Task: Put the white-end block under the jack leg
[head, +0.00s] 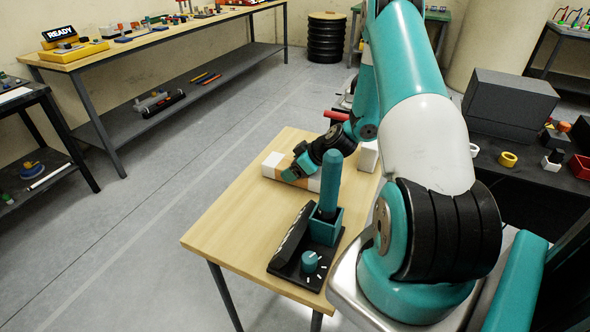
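A long block with a white end (272,161) lies on the light wooden table (225,225) toward its far left side. Its middle looks tan, and another pale stretch shows to the right of my gripper. My gripper (292,174) reaches down over the block's middle, with its teal fingers at or against it. The view is too small to tell whether the fingers are closed on it. I cannot make out a jack leg; my arm covers much of the area behind the table.
A black panel with a teal knob (309,261) and a teal holder with an upright teal cylinder (331,185) stand at the table's near end. A white block (368,156) is at the far right edge. Open floor (130,235) lies to the left.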

